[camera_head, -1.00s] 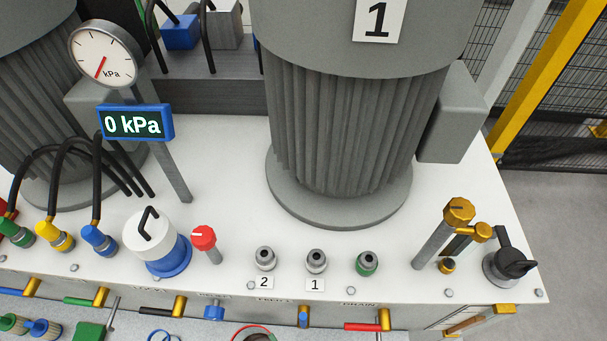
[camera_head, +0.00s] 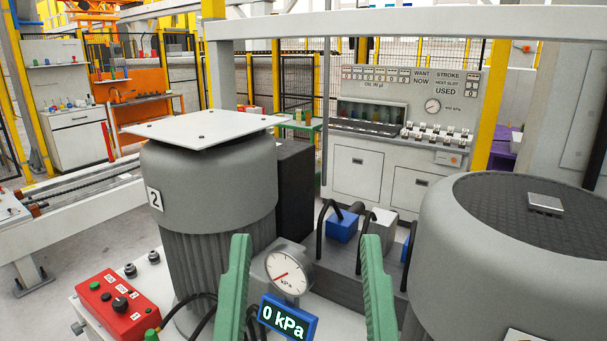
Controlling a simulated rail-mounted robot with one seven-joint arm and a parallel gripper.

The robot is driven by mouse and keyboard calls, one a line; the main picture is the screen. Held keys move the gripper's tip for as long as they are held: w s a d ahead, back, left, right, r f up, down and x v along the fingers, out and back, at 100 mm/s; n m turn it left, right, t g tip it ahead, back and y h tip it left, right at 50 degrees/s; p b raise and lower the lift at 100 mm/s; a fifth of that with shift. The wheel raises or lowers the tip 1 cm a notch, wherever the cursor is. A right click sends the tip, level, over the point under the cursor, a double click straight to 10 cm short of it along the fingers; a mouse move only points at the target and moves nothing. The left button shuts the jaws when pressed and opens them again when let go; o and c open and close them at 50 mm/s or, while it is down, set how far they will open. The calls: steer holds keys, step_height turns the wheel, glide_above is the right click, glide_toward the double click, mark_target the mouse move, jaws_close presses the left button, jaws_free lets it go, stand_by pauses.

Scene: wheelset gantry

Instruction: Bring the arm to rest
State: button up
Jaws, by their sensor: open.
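My gripper (camera_head: 305,275) shows at the bottom middle of the head view. Its two green fingers stand upright and well apart, so it is open. Nothing is held between them. Behind the gap are a round kPa gauge (camera_head: 288,272) with a red needle and a blue-framed display (camera_head: 287,318) reading 0 kPa. The rest of my arm is out of the picture.
A grey motor marked 2 (camera_head: 208,190) with a flat plate on top stands left. Another large motor (camera_head: 480,250) stands right. A red control box (camera_head: 118,302) is at lower left. A grey console (camera_head: 400,130) stands behind. Open floor lies at far left.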

step_height(320, 180, up, 34)
steer(key=p, duration=3)
steer(key=shift+a+r+p, duration=0.15)
steer(key=shift+a+p, duration=0.15)
steer(key=shift+p, duration=0.1)
